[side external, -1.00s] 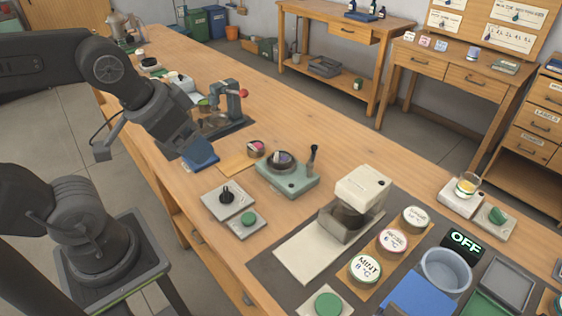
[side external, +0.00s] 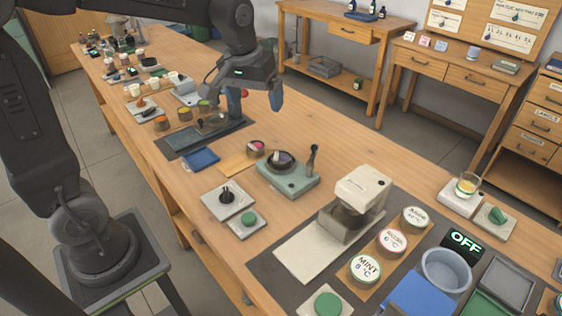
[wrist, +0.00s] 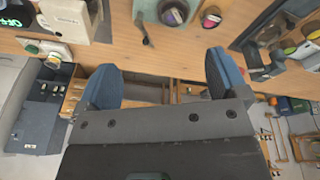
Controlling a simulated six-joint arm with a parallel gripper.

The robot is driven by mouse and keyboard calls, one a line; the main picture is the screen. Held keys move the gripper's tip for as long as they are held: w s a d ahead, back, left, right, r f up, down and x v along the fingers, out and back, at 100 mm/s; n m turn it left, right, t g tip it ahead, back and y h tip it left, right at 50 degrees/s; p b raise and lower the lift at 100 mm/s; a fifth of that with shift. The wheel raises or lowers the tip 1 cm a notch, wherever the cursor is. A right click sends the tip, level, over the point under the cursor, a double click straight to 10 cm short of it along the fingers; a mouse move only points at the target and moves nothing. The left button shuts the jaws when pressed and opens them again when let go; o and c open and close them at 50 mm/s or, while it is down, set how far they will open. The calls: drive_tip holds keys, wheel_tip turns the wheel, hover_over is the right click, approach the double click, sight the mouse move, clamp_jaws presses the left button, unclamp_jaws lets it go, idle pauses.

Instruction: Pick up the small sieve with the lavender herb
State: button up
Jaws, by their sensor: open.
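A round dark vessel with purple contents (side external: 281,158) sits on a pale green base with an upright dark handle; I take it to be the sieve with lavender, though the contents are small in view. It also shows at the top edge of the wrist view (wrist: 173,13), partly cut off. A smaller round cup with pink contents (side external: 256,147) stands just behind it on the table, also seen in the wrist view (wrist: 211,17). My gripper (side external: 245,98) is open and empty, above the table, behind and apart from both. Its blue fingers (wrist: 164,80) spread wide in the wrist view.
A blue pad (side external: 201,158) and tan card (side external: 237,165) lie beside the cup. A white machine (side external: 357,200) stands in front right. Several small cups crowd the far left.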

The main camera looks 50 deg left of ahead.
drive_tip(key=w+a+f+n+g, duration=0.35)
drive_tip(key=w+a+f, duration=0.25)
drive_tip(key=w+f, duration=0.5)
hover_over(281, 159)
drive_tip(key=shift+n+t, duration=0.25)
drive_tip(key=shift+t, duration=0.2)
wheel_tip(281, 159, down, 9)
drive_tip(key=shift+s+a+r, duration=0.1)
drive_tip(key=shift+a+r, duration=0.05)
drive_tip(key=shift+d+f, duration=0.15)
drive_tip(key=shift+f, duration=1.2)
drive_tip(key=shift+d+f, duration=0.1)
drive_tip(key=shift+f, duration=1.2)
drive_tip(key=c, duration=1.1)
drive_tip(key=shift+r, duration=0.1)
